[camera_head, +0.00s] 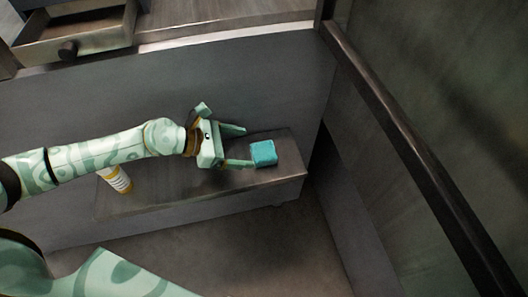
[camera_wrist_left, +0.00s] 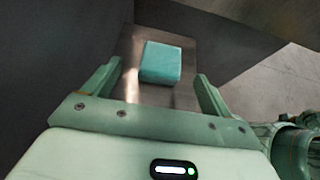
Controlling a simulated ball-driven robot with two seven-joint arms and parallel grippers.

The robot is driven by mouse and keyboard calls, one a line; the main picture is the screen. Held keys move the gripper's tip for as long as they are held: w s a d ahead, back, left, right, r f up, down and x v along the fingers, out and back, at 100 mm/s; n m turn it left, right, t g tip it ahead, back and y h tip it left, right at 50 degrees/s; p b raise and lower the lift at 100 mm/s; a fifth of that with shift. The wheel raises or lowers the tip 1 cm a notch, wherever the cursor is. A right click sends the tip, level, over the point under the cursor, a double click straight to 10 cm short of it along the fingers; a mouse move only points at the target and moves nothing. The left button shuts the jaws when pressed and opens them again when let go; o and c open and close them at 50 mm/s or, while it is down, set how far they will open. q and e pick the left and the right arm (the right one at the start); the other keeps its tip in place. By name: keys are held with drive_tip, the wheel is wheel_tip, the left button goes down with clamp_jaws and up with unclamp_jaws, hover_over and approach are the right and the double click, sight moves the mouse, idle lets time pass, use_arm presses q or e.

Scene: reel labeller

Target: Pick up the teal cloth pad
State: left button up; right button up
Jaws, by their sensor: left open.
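The teal cloth pad (camera_head: 264,153) lies near the right end of a low grey-brown bench or ledge in the head view. It is a small block with rounded edges. In the left wrist view the pad (camera_wrist_left: 161,62) lies ahead of the fingers, between their lines and a little beyond the tips. My left gripper (camera_head: 248,147) is open and empty, with its fingers pointing right toward the pad. In the left wrist view the open left gripper (camera_wrist_left: 160,70) has one finger on each side. Whether a finger touches the pad is unclear. My right gripper is not in view.
A white and yellow cylinder (camera_head: 117,180) stands on the ledge (camera_head: 200,188) beneath my left arm. A grey wall rises behind the ledge. A dark-railed panel (camera_head: 410,140) closes off the right. An open drawer (camera_head: 78,32) is at the top left.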

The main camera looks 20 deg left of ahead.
sight(262, 151)
use_arm(q)
drive_tip(key=b+x, duration=0.1)
drive_tip(key=x, duration=0.4)
drive_tip(key=shift+d+f, duration=0.15)
drive_tip(key=shift+d, duration=0.15)
drive_tip(key=c, duration=1.1)
